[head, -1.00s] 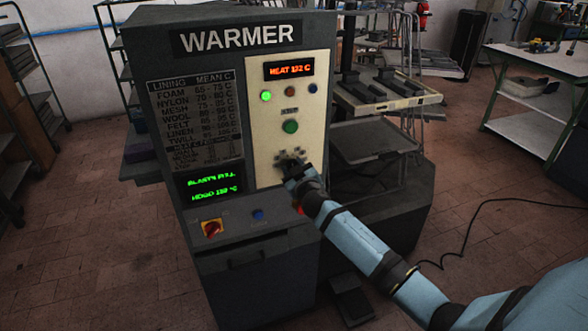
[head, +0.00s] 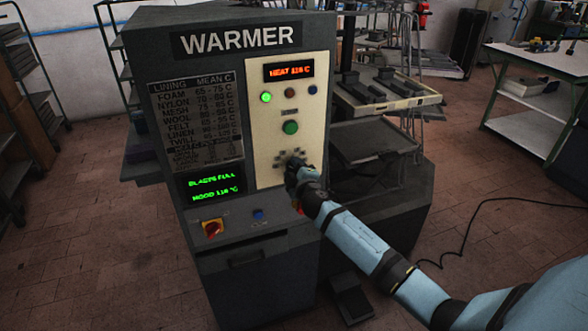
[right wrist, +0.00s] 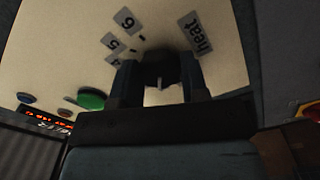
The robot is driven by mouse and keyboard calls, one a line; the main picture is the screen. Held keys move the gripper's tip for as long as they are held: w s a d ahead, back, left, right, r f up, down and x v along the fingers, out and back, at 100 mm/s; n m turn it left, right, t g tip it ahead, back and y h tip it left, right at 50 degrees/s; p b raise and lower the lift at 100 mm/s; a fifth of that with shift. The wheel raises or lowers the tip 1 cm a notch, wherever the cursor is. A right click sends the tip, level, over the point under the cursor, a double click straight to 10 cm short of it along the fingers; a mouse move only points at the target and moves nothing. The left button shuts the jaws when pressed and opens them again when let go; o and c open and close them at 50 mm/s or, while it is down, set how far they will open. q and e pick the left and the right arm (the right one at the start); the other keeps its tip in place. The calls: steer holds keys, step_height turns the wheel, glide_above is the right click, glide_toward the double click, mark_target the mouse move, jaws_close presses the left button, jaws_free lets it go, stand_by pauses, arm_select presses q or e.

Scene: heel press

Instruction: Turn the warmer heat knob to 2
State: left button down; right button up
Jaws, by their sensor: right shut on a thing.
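The warmer (head: 255,190) is a dark cabinet with a cream control panel (head: 262,130). The black heat knob (right wrist: 158,68) sits low on that panel, with a pale mark on its near side in the right wrist view. My right gripper (right wrist: 158,78) is shut on the knob, one finger on each side. In the head view the right gripper (head: 293,172) covers most of the knob. Labels 5, 6 and "heat" show around it; the label 2 cannot be made out. The red heat display (head: 289,71) reads about 118 C. My left gripper is not in view.
Above the knob are a green button (head: 290,127) and a row of small lights. A press with trays (head: 385,95) stands right of the warmer.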

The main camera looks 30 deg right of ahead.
stand_by(0.3)
steer(key=o, duration=0.9)
steer(key=shift+s, duration=0.15)
steer(key=v, duration=1.3)
steer(key=shift+s+a+b, duration=0.15)
steer(key=shift+s+b, duration=0.1)
steer(key=shift+b, duration=0.15)
